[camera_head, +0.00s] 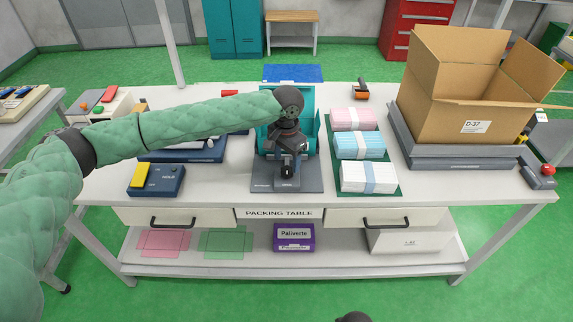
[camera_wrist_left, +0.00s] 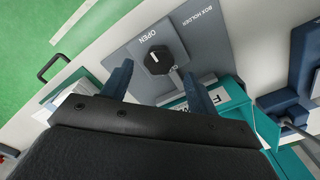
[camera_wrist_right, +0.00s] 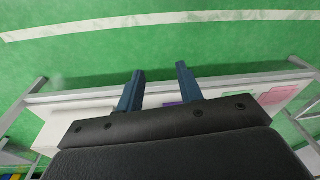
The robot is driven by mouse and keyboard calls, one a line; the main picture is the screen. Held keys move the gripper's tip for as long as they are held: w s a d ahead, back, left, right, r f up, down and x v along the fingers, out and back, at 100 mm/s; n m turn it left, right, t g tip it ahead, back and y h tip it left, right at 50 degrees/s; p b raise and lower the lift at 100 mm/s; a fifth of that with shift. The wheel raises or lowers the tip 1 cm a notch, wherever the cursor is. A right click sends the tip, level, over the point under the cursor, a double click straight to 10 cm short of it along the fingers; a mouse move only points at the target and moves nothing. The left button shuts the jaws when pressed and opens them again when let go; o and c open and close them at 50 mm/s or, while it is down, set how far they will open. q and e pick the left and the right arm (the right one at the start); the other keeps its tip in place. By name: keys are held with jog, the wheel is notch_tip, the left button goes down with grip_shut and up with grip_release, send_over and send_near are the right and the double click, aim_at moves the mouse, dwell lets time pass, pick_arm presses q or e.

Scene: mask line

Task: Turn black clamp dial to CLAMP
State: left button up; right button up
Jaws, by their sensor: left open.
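The black clamp dial (camera_wrist_left: 157,60) sits on the grey box holder plate (camera_wrist_left: 122,57) in the left wrist view. The word OPEN is printed beside it, and a white mark shows on the dial. My left gripper (camera_wrist_left: 160,83) is open, with its two blue fingers apart and the dial just beyond and between their tips, seemingly not touching. In the head view my left gripper (camera_head: 287,172) hangs over the front of the holder plate (camera_head: 310,181) and hides most of the dial. My right gripper (camera_wrist_right: 160,73) is open and empty in the right wrist view, in front of the table.
A teal box (camera_head: 309,137) stands in the holder behind my left gripper. Pink, blue and white mask stacks (camera_head: 367,177) lie on a green mat to the right. A blue-grey device with a yellow switch (camera_head: 140,175) is at left. A large carton (camera_head: 470,85) stands at right.

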aim_at(287, 170)
pick_arm(q)
jog(key=shift+f+p, duration=0.35)
jog(key=shift+f, duration=1.45)
pick_arm(e)
jog(key=shift+s+d+f, duration=0.1)
jog(key=shift+s+f, duration=0.05)
jog(key=shift+f, duration=0.8)
jog(key=shift+s+d+f, duration=0.1)
jog(key=shift+f, duration=0.85)
pick_arm(q)
jog(key=shift+d, duration=0.1)
jog(key=c, duration=1)
